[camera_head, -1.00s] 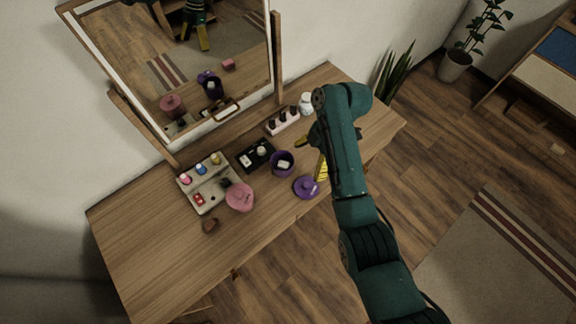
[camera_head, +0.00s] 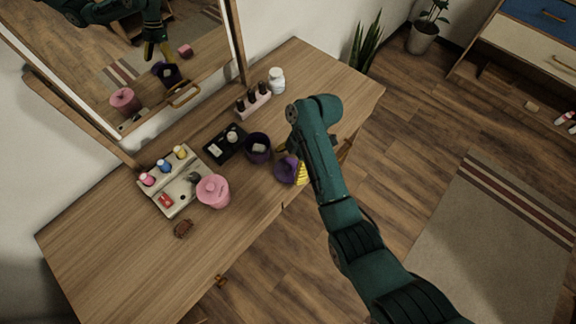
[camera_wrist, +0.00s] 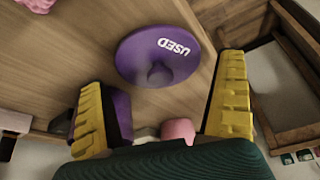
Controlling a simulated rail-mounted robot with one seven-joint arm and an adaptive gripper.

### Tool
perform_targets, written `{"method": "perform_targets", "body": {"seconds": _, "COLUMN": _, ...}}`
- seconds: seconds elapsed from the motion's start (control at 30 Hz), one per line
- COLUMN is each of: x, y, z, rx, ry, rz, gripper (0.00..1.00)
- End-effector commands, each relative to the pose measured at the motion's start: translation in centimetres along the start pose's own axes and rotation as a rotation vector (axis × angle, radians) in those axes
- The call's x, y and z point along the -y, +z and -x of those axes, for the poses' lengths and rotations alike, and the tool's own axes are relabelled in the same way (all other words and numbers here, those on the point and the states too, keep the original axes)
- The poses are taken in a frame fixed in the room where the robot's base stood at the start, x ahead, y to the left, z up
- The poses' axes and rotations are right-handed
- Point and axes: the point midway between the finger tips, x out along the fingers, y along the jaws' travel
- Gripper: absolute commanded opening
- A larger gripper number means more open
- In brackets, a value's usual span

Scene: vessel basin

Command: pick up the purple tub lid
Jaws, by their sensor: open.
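The purple tub lid (camera_wrist: 158,52) is a round disc with a knob and the word USED, lying on the wooden table. In the head view the lid (camera_head: 286,170) is partly hidden by my gripper (camera_head: 291,161). In the wrist view my gripper (camera_wrist: 160,108) is open, its two yellow fingers apart and nothing held between them. The lid appears just beyond the fingertips, its knob roughly midway between them. The open purple tub (camera_head: 258,149) stands left of the lid with something pale inside. It also shows partly behind the left finger in the wrist view (camera_wrist: 119,112).
A pink lidded tub (camera_head: 213,191), a pale tray of small bottles (camera_head: 165,195), a black tray (camera_head: 222,146), a rack of dark bottles (camera_head: 253,102) and a white jar (camera_head: 277,80) stand around. A mirror (camera_head: 120,60) backs the table.

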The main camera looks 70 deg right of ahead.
Motion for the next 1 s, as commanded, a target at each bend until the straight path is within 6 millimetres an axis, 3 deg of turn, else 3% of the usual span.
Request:
{"method": "perform_targets", "body": {"seconds": 0.1, "x": 0.00, "y": 0.04, "z": -1.55, "rx": 0.001, "ry": 0.000, "rz": 0.000, "gripper": 1.00}}
{"method": "perform_targets", "body": {"seconds": 0.33, "x": -0.04, "y": 0.00, "z": -1.69, "rx": 0.001, "ry": 0.002, "rz": 0.000, "gripper": 1.00}}
{"method": "perform_targets", "body": {"seconds": 0.63, "x": -0.02, "y": 0.01, "z": -1.70, "rx": 0.000, "ry": 0.001, "rz": 0.000, "gripper": 0.47}}
{"method": "perform_targets", "body": {"seconds": 1.0, "x": 0.00, "y": -0.04, "z": -1.62, "rx": 0.000, "ry": 0.001, "rz": 0.000, "gripper": 0.46}}
